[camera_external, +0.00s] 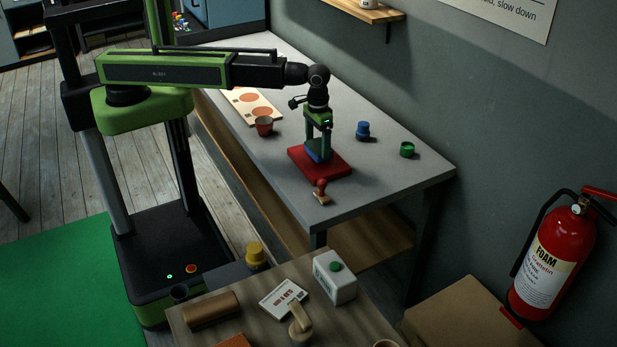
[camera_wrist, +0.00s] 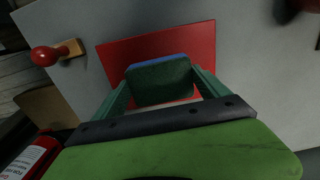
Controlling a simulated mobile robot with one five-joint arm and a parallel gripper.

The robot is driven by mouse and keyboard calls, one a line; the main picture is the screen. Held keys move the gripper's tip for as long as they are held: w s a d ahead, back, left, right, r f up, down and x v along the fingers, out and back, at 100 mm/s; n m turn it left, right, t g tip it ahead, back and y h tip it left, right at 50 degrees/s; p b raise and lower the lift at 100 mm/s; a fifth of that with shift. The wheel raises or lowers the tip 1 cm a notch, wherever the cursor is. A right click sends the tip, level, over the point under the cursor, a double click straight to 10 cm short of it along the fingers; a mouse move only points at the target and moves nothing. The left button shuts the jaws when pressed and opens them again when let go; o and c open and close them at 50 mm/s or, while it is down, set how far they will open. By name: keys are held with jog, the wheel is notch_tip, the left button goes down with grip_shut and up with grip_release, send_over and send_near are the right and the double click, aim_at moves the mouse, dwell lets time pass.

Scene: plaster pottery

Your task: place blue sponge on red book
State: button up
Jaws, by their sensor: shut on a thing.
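The red book (camera_external: 335,168) lies flat on the grey table, and it also fills the middle of the wrist view (camera_wrist: 203,48). The blue sponge (camera_external: 316,156) is between my gripper's fingers over the book. In the wrist view the sponge (camera_wrist: 160,78) shows a dark green face with a blue edge. My gripper (camera_external: 318,145) points down and is shut on the sponge. I cannot tell whether the sponge touches the book.
A terracotta pot (camera_external: 264,126) is to the left. A blue container (camera_external: 362,131) and a green one (camera_external: 407,149) stand to the right. The table (camera_external: 395,180) is clear at its right front.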

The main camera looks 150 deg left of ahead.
aim_at(317, 146)
jog(key=shift+f, duration=0.95)
jog(key=shift+r, duration=0.25)
jog(key=shift+f, duration=0.2)
jog(key=o, duration=1.1)
jog(key=shift+o, duration=0.2)
jog(key=shift+r, duration=0.1)
notch_tip(317, 146, up, 12)
jog(key=p, duration=1.2)
jog(key=shift+r, duration=0.15)
